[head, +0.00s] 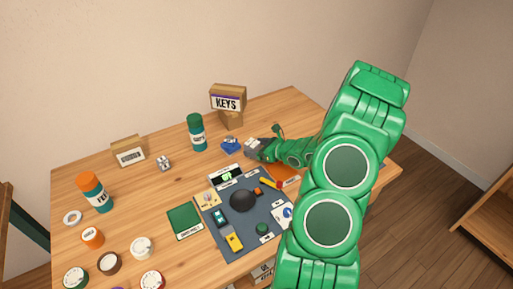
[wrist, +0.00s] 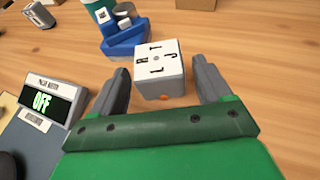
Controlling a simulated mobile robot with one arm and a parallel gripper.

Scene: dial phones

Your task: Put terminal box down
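The terminal box (wrist: 160,82) is a small pale cube with black letters and a small dark mark on its white top. In the wrist view it sits upright between the two fingers of my gripper (wrist: 160,74), with a narrow gap showing on each side. It appears to rest on the wooden table. My gripper is open around it. In the head view, the terminal box (head: 252,142) is small at my gripper's tip (head: 255,147), near the back of the table, and the fingers are hard to make out.
A blue device (head: 231,145) stands close behind the box, also seen in the wrist view (wrist: 125,38). A KEYS box (head: 227,100) and a teal bottle (head: 196,133) stand further back. A grey mat (head: 262,220) with several parts and an OFF display (wrist: 50,100) lies nearby.

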